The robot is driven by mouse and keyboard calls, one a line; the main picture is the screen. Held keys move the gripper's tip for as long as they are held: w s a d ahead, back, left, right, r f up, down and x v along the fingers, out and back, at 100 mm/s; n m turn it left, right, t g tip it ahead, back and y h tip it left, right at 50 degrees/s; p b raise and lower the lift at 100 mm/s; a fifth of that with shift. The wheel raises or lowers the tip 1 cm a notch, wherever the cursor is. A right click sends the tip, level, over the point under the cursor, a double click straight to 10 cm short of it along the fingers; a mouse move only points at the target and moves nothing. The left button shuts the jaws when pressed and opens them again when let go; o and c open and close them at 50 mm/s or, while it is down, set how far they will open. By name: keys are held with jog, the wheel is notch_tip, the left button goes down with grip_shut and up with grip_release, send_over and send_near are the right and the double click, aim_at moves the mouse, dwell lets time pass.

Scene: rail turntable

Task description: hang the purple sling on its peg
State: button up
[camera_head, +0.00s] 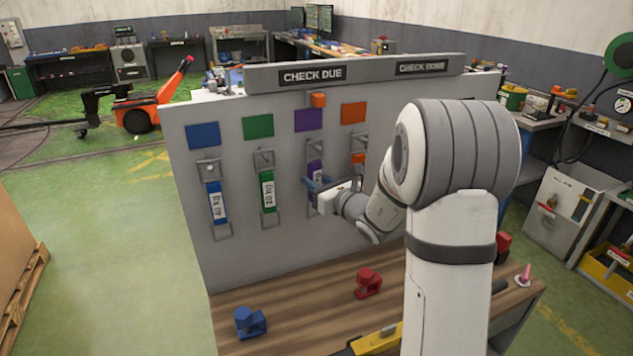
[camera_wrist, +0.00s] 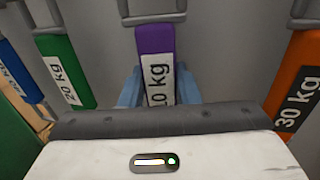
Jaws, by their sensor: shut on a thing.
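The purple sling (camera_head: 315,168) hangs upright against the grey board, below the purple square (camera_head: 308,120). My gripper (camera_head: 319,184) is at its lower part, in front of the board. In the wrist view, the blue fingers are on both sides of the purple sling (camera_wrist: 154,40), shut on it, and its white label partly reads "0 kg". Its top end lies just below a grey metal bracket (camera_wrist: 152,18). I cannot tell whether its loop is over a peg. My wrist hides its lower end.
A blue sling (camera_head: 217,203) and a green sling (camera_head: 268,190) hang to the left. An orange sling (camera_wrist: 299,75) hangs close on the right. A blue device (camera_head: 250,322) and a red device (camera_head: 368,283) stand on the wooden bench (camera_head: 300,298) below.

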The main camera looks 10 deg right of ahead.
jog(key=o, duration=1)
jog(key=shift+o, duration=0.2)
jog(key=shift+s, duration=0.1)
